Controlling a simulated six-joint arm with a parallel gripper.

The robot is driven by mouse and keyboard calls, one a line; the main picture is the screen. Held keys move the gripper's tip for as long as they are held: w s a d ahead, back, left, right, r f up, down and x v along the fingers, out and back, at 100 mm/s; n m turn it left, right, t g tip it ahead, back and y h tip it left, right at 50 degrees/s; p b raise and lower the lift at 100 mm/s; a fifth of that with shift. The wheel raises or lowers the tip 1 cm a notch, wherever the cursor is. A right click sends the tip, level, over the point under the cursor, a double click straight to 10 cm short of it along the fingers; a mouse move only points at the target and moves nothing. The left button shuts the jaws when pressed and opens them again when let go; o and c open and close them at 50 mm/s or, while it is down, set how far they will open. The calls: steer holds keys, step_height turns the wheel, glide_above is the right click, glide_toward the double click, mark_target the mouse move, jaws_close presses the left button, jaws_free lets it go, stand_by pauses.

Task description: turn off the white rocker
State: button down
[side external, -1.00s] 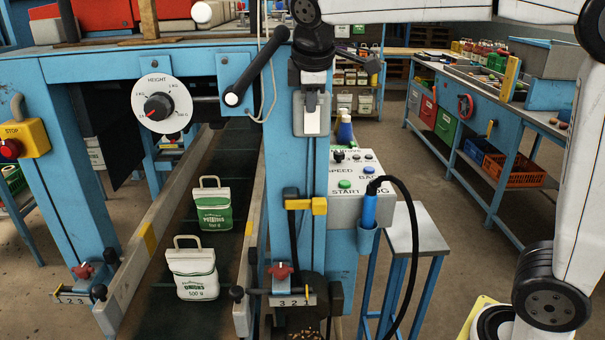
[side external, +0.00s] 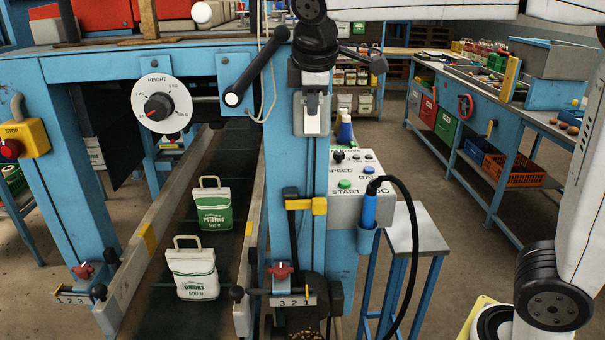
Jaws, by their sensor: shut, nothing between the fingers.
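The white rocker (side external: 312,125) sits on a grey plate (side external: 299,122) on the blue upright of the machine. Its lower part shows white; its upper part is hidden behind my fingers, so which way it is tipped I cannot tell. My gripper (side external: 312,106) points down in front of the plate, shut and with nothing in it. Its fingertips overlap the upper part of the rocker in the picture; whether they touch it I cannot tell.
A black lever (side external: 256,68) stands close left of my gripper. A control box (side external: 357,180) with buttons and a cabled blue pendant (side external: 369,208) is at the lower right. A height dial (side external: 159,105) and yellow stop box (side external: 30,138) are left.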

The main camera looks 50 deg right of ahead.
steer(key=w+d+r+v, duration=0.1)
steer(key=v, duration=0.9)
steer(key=shift+w+d, duration=0.2)
steer(key=shift+f, duration=0.1)
steer(key=shift+f, duration=0.1)
step_height(320, 180, down, 20)
steer(key=m+y, duration=0.2)
steer(key=m, duration=0.1)
steer(key=s+d+f+m, duration=0.1)
steer(key=s+f+m, duration=0.2)
steer(key=f, duration=0.6)
steer(key=s+d+f+m+y, duration=0.1)
steer(key=s+d+f+m, duration=0.1)
steer(key=s+f, duration=0.6)
steer(key=shift+f+m+g, duration=0.4)
steer(key=shift+f+m, duration=0.1)
steer(key=shift+f, duration=0.1)
